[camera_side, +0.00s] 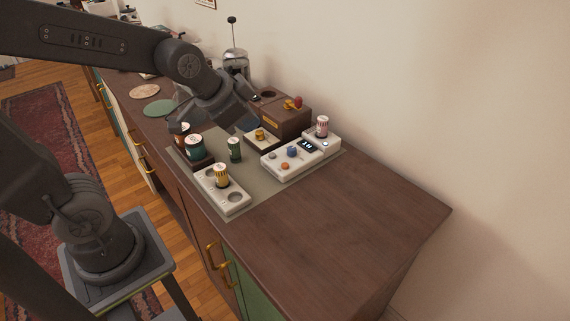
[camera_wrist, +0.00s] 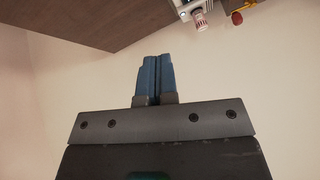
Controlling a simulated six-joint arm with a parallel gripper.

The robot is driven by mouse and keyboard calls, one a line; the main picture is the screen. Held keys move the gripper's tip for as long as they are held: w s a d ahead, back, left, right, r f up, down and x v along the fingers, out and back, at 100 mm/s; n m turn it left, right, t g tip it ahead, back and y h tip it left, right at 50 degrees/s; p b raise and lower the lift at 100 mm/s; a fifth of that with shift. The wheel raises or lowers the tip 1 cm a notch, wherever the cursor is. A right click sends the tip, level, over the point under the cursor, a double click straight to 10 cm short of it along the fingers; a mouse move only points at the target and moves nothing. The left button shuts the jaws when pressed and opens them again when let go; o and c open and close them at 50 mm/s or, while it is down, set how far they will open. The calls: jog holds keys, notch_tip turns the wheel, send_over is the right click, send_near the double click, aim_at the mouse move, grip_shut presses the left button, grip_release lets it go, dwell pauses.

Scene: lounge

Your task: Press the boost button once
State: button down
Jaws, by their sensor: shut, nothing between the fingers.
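A white control box (camera_side: 292,159) stands on the grey-green mat, with a dark lit display (camera_side: 306,145), a blue knob (camera_side: 291,151), a grey button (camera_side: 272,156) and an orange button (camera_side: 285,166). I cannot read which one is the boost button. My gripper (camera_wrist: 156,58) is shut and empty, its two blue fingers side by side in the wrist view. In the side view it hangs above the back of the mat, left of the control box and apart from it. Its fingertips are hard to make out there.
A brown box (camera_side: 286,119) with a red-topped lever stands behind. A red-striped can (camera_side: 322,126) is right of the display. The counter's right end is clear.

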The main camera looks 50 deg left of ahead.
aim_at(286, 166)
jog(key=w+a+f+m+t, duration=0.1)
jog(key=w+f+m, duration=0.1)
jog(key=w, duration=0.4)
jog(key=w+a+f+m+t, duration=0.1)
jog(key=w+a+f+m, duration=0.1)
jog(key=w+f, duration=0.3)
jog(key=shift+w+f+y, duration=0.15)
jog(key=shift+w+y, duration=0.25)
jog(key=shift+w, duration=0.2)
jog(key=shift+a, duration=0.1)
jog(key=shift+f, duration=4.4)
jog(key=shift+f, duration=0.1)
jog(key=shift+f, duration=0.3)
jog(key=shift+f, duration=0.4)
jog(key=shift+r, duration=0.8)
